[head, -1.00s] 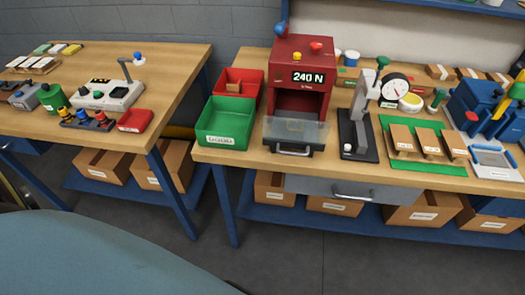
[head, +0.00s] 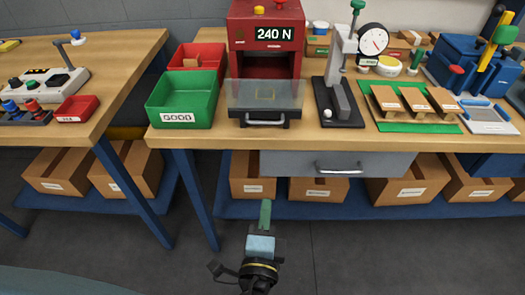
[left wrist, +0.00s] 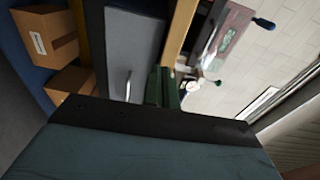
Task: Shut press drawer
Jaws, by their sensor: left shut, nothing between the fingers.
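The red press (head: 266,25) with a "240 N" display stands on the bench. Its dark drawer (head: 240,119) sticks out at the front, with a metal handle (head: 266,121) and a clear panel (head: 265,93) over it. My left gripper (head: 265,208) is shut and empty, low in front of the bench, well short of the drawer and apart from it. Its green fingers also show in the left wrist view (left wrist: 165,88), pointing towards the bench front. My right gripper is not in view.
A green "GOOD" bin (head: 183,98) stands left of the press, with a red bin (head: 196,57) behind. A dial gauge stand (head: 338,88) is close on the right. A grey bench drawer (head: 290,164) with its own handle hangs below. Open floor lies in front.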

